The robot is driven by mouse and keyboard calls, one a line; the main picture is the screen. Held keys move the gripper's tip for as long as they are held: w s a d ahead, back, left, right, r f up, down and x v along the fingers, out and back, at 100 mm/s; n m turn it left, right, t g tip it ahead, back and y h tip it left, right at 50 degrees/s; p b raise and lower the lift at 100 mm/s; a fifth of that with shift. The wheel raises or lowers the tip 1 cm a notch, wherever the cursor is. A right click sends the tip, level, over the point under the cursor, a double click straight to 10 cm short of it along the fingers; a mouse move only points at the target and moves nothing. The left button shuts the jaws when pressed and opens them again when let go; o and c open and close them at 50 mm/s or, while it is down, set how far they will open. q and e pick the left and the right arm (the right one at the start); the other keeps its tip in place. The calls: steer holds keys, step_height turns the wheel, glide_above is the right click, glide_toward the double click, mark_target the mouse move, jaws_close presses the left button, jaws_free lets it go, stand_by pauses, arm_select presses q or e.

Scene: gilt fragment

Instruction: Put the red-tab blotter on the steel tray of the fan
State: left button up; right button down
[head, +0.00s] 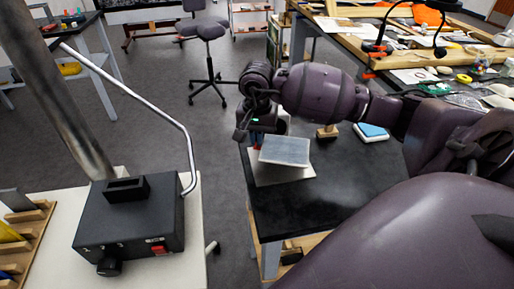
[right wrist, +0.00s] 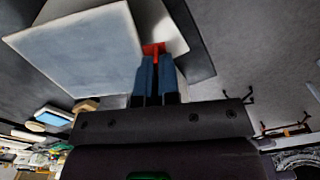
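The pale grey-white blotter (head: 284,150) is a square slab over a white sheet or board at the corner of the black table. It also shows large in the right wrist view (right wrist: 80,48). A red tab (right wrist: 153,48) shows at the tips of my right gripper (right wrist: 156,75), whose blue fingers are close together with red in the narrow gap. In the head view my right gripper (head: 256,140) is at the blotter's left edge, partly hidden by its own wrist. I cannot tell whether the blotter is lifted. No steel tray or fan is clearly identifiable. My left gripper is not in view.
A black box (head: 130,225) with a knob, red switch and bent metal rod stands on a white surface at left, beside a thick grey pipe (head: 55,90). The black tabletop (head: 345,190) is clear in front.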

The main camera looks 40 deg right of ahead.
mark_target(257, 156)
steer(key=shift+f, duration=2.1)
steer(key=shift+f+b, duration=0.2)
steer(key=shift+b, duration=0.15)
steer(key=c, duration=1.4)
jaws_free()
steer(key=shift+o, duration=0.3)
steer(key=shift+r, duration=0.1)
steer(key=shift+r, duration=0.4)
step_height(257, 156, up, 12)
steer(key=shift+f+p, duration=0.25)
steer(key=shift+p, duration=0.25)
steer(key=shift+s, duration=0.1)
